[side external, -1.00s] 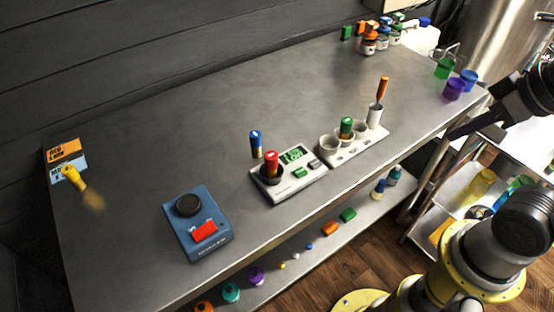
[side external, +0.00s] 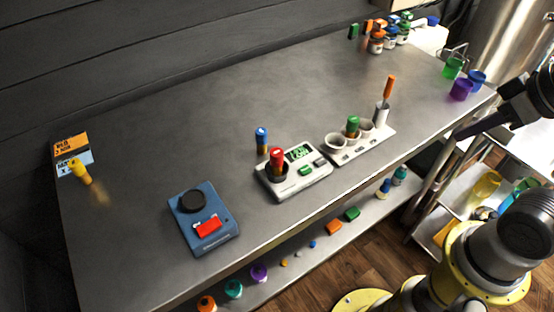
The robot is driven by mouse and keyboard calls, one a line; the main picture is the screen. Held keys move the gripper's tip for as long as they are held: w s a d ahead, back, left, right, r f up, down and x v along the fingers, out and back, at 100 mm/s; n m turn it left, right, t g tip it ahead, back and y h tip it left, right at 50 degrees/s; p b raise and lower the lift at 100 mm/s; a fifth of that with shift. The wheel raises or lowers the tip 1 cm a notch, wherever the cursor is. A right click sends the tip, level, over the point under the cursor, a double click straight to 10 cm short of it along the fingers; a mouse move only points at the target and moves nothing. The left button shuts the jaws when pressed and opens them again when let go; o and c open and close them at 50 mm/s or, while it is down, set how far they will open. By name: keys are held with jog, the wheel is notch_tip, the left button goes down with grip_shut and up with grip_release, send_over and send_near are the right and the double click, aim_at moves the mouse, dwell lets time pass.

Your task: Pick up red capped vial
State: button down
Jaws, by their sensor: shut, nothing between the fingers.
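The red capped vial (side external: 277,156) stands upright in the dark round well at the left end of a white device (side external: 311,177) with a green display. Its lower part is hidden in the well. A blue capped vial (side external: 262,136) stands on the table just behind that device. My gripper cannot be made out in the side view; only parts of my arm show at the right edge, away from the vial.
A white rack (side external: 375,146) with a green capped vial (side external: 353,124) stands right of the device. A blue box (side external: 222,242) with a red button is at front left. The table's middle back (side external: 220,100) is clear.

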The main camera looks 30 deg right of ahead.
jog(key=c, duration=1.6)
grip_release()
jog(key=c, duration=0.5)
grip_release()
